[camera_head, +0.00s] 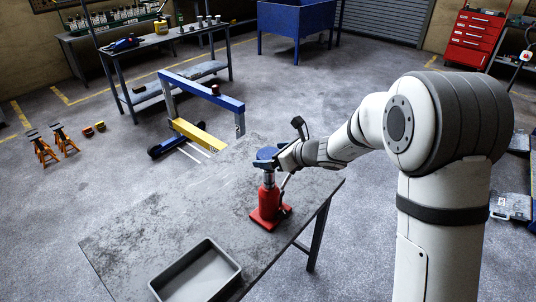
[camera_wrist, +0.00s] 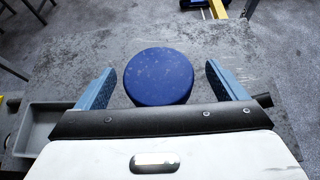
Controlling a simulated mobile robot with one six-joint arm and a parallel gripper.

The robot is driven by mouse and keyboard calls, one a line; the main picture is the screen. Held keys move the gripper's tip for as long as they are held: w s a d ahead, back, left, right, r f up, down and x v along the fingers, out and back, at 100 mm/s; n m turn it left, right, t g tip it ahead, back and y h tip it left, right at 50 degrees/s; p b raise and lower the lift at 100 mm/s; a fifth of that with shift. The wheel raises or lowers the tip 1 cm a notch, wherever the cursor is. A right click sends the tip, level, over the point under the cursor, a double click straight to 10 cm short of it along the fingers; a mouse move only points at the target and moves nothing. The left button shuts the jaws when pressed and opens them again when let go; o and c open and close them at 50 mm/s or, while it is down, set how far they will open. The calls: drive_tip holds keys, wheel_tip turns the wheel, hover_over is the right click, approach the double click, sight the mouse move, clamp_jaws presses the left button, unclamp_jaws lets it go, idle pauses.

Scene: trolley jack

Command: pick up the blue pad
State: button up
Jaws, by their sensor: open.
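The blue pad (camera_wrist: 158,75) is a round, flat-topped disc between my two fingers in the wrist view, with a visible gap on each side. In the head view the blue pad (camera_head: 265,154) sits on top of a red bottle jack (camera_head: 268,200) that stands upright on the grey table (camera_head: 170,215). My gripper (camera_wrist: 158,88) is open around the pad and holds nothing. In the head view my gripper (camera_head: 275,160) is at the pad's height, and its fingers are partly hidden. The jack is hidden below the pad in the wrist view.
A grey tray (camera_head: 202,268) lies at the table's front edge and also shows at the left of the wrist view (camera_wrist: 38,125). A blue and yellow hoist (camera_head: 200,130) stands on the floor behind the table. The table's left part is clear.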

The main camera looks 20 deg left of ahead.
drive_tip(key=c, duration=1.2)
